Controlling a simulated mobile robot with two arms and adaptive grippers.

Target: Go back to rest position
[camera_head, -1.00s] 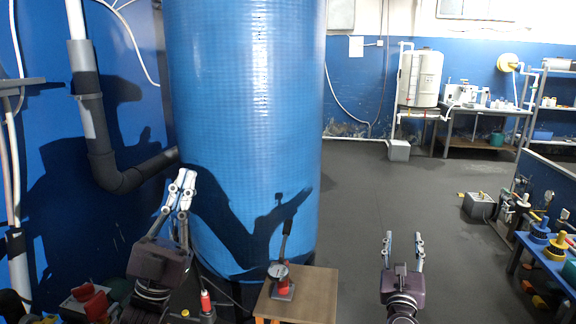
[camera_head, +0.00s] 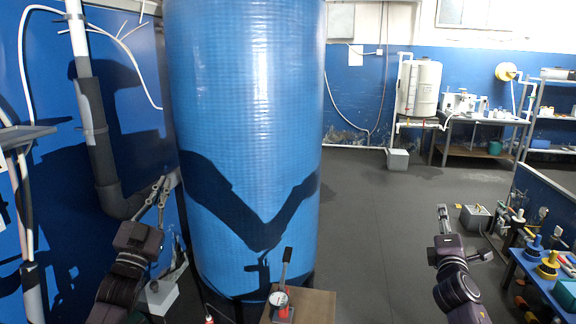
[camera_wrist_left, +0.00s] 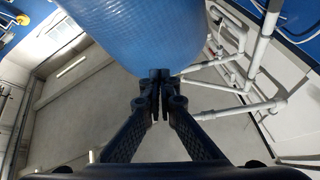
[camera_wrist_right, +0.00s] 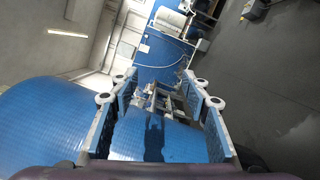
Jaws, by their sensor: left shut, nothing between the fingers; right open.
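My left gripper (camera_head: 161,190) is at the left in the head view, raised in front of the blue wall and left of the big blue tank. In the left wrist view its fingertips (camera_wrist_left: 160,76) meet with nothing between them. My right gripper (camera_head: 443,212) is over the open floor at the right in the head view. In the right wrist view its fingers (camera_wrist_right: 160,88) are spread wide and empty.
The large blue tank (camera_head: 245,140) fills the middle. A grey pipe (camera_head: 107,165) runs down the left wall. A blue bench (camera_head: 535,268) with parts is at right. Grey floor is clear between.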

